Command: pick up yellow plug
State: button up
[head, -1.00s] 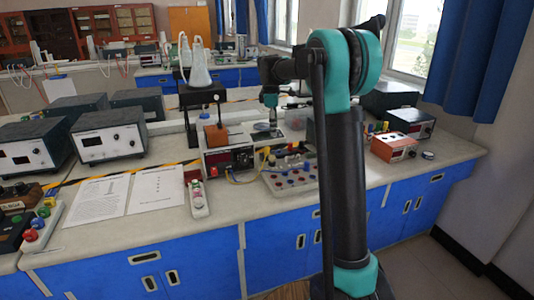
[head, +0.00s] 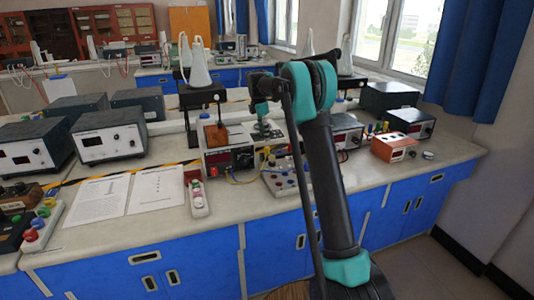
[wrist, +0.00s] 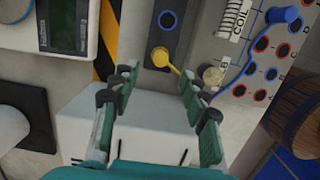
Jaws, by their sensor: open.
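The yellow plug (wrist: 160,57) shows in the wrist view as a round yellow head with a short yellow stem running down to the right. It sits on a dark strip with a blue ring above it. My gripper (wrist: 158,84) is open, its green fingers apart on either side below the plug in the picture. Nothing is between the fingertips, and the plug lies just beyond them. In the head view my gripper (head: 263,130) is over the bench behind the power unit. The plug cannot be made out surely there.
A circuit board (wrist: 265,60) with red and blue sockets lies right of the plug. A wooden cylinder (wrist: 296,118) is at the right edge. A dark-faced meter (wrist: 68,25) is at left. A red-display unit (head: 228,160) and a power strip (head: 198,195) stand on the bench.

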aim_at(267, 147)
jog(key=f, duration=0.5)
jog(key=d+f, duration=0.1)
jog(key=f, duration=0.2)
jog(key=shift+w+f, duration=0.1)
jog(key=shift+f, duration=0.1)
grip_shut()
jog(key=shift+r, duration=0.1)
notch_tip(267, 147, up, 20)
dwell(0.6)
jog(key=shift+d, duration=0.1)
